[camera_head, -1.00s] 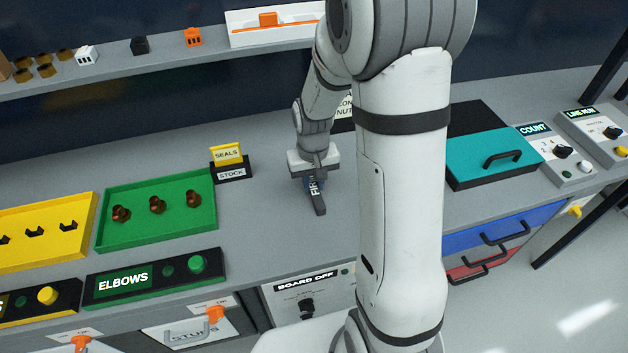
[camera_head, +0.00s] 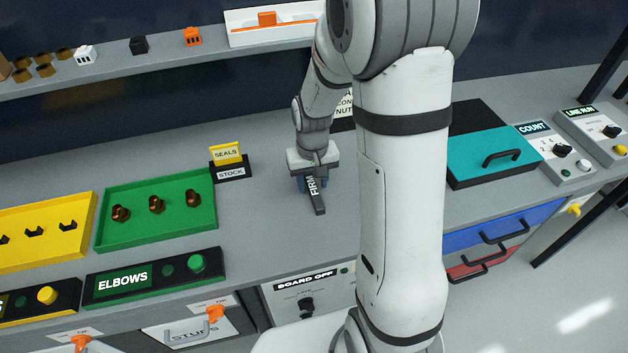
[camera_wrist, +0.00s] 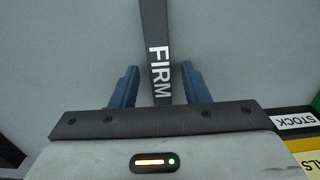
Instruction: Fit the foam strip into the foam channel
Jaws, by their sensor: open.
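The foam strip (camera_head: 319,207) is a dark grey bar with the white word FIRM on it. It lies on the grey bench below my wrist, its free end towards the front. My gripper (camera_head: 312,187) is low over the bench with its blue fingers at the strip. In the wrist view the strip (camera_wrist: 156,28) runs between the two fingers of my gripper (camera_wrist: 161,72), with a gap on each side. The fingers are open and do not hold it. The rear part of the strip is hidden under my gripper. I cannot make out the foam channel.
A green tray (camera_head: 108,240) of brown elbows and a SEALS/STOCK sign (camera_head: 231,173) stand to the left. A teal lid (camera_head: 490,150) with a black handle lies to the right. A shelf (camera_head: 110,72) with small parts runs behind. The bench around the strip is clear.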

